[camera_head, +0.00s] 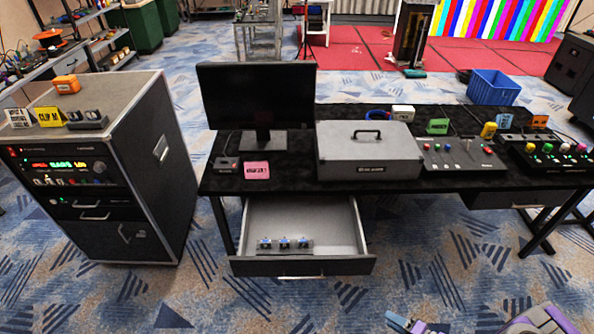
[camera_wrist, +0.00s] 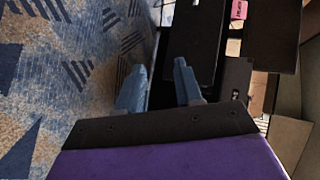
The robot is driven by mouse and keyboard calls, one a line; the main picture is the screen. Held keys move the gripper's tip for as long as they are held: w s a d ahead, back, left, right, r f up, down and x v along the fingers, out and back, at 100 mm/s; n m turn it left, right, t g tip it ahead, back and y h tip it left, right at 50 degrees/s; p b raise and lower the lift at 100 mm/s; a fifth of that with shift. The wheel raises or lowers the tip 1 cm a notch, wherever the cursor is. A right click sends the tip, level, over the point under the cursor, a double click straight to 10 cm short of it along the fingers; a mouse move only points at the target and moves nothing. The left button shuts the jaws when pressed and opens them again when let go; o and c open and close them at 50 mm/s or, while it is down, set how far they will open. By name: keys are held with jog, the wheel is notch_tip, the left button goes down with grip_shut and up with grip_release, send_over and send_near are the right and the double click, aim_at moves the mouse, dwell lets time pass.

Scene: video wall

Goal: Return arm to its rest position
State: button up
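My gripper (camera_wrist: 157,83) shows in the wrist view as two blue-grey fingers standing apart with a clear gap between them. It is open, and nothing is visible held between the fingers. Dark surfaces lie beyond the fingertips, and patterned carpet lies to their left. In the head view, purple and blue-grey parts of my arm (camera_head: 540,320) show at the bottom right edge, low in front of the desk. Most of the arm is out of that view.
A black desk (camera_head: 290,183) holds a monitor (camera_head: 257,90), a grey case (camera_head: 368,160) and control panels. Its drawer (camera_head: 300,266) is pulled out, with small blue-topped items inside. A rack cabinet (camera_head: 120,230) stands left. The carpet in front is clear.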

jog(key=w+d+r+n+g+h, duration=0.35)
jog(key=w+d+r+h, duration=0.35)
jog(key=w+d+r, duration=0.35)
notch_tip(320, 180, up, 15)
jog(key=w+d+n+g+h, duration=0.1)
jog(key=w+g+h, duration=0.15)
jog(key=h, duration=0.25)
jog(key=s+a+r+n+g, duration=0.1)
jog(key=s+a+r, duration=0.45)
jog(key=r, duration=0.25)
jog(key=s+a+r+g, duration=0.1)
jog(key=s+a+r, duration=0.4)
jog(key=a+r, duration=0.15)
jog(key=s+a+r+n+g+y, duration=0.1)
jog(key=s+a+r, duration=0.2)
jog(key=s+a, duration=0.6)
jog(key=s+a+r+n+g+y, duration=0.1)
jog(key=s+a+r, duration=0.3)
jog(key=s+a, duration=0.5)
jog(key=s+n+g, duration=0.1)
jog(key=s, duration=0.3)
jog(key=shift+s+r+g+y, duration=0.25)
jog(key=shift+g+y, duration=0.05)
jog(key=shift+y, duration=0.1)
